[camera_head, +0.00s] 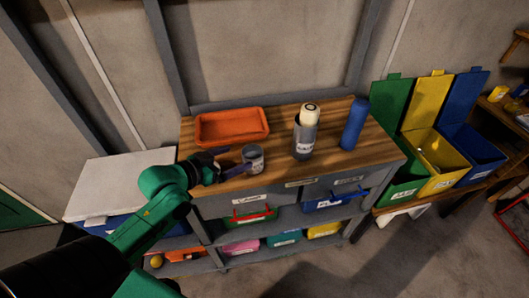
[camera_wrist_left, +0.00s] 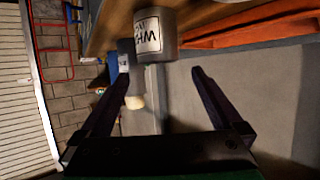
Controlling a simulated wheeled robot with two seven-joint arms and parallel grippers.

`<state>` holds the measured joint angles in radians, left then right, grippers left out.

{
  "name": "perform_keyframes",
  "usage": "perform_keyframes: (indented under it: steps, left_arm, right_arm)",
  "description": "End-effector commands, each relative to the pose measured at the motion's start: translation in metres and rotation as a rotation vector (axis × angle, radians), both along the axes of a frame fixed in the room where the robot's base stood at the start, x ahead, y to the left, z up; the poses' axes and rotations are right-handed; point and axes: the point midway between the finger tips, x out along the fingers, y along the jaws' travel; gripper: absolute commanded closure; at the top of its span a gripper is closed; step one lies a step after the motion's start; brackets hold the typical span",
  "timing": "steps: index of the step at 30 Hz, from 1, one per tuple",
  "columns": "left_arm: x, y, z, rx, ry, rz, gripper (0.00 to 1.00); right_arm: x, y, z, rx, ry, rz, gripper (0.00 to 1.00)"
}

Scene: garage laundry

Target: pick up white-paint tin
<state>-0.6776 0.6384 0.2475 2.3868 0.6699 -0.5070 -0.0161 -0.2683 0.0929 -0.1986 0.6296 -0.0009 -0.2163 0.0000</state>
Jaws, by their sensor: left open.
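The white-paint tin (camera_head: 253,157) is a small grey can with a pale label, standing on the wooden worktop near its front edge. In the left wrist view the tin (camera_wrist_left: 172,48) shows a label starting "WH", beyond my fingertips. My left gripper (camera_head: 230,163) is just left of the tin in the head view, with its fingers pointing at it. In the left wrist view the gripper (camera_wrist_left: 162,78) is open, with no tin between its fingers. My right gripper does not show.
An orange tray (camera_head: 232,126) lies behind the tin. A grey canister with a cream top (camera_head: 305,135) and a blue bottle (camera_head: 354,124) stand to its right. Drawers and bins are below the worktop (camera_head: 375,154). Green, yellow and blue lidded bins (camera_head: 435,160) stand at right.

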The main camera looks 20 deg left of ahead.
Motion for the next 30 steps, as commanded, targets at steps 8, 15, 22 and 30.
perform_keyframes:
  steps: [8, 15, 22, 30]
  left_arm:
    - [0.054, -0.018, -0.02, 0.0, -0.001, 0.0, 0.0]
    - [0.08, -0.027, -0.037, 0.0, 0.001, 0.001, 0.0]
    - [0.111, -0.038, -0.057, 0.001, 0.001, 0.0, 0.0]
    - [0.111, -0.039, -0.06, 0.003, 0.003, -0.001, 0.23]
  right_arm:
    - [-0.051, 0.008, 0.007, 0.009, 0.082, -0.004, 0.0]
    - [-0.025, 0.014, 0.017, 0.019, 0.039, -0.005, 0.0]
    - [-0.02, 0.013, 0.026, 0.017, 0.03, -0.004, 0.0]
    - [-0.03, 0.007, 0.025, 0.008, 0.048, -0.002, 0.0]
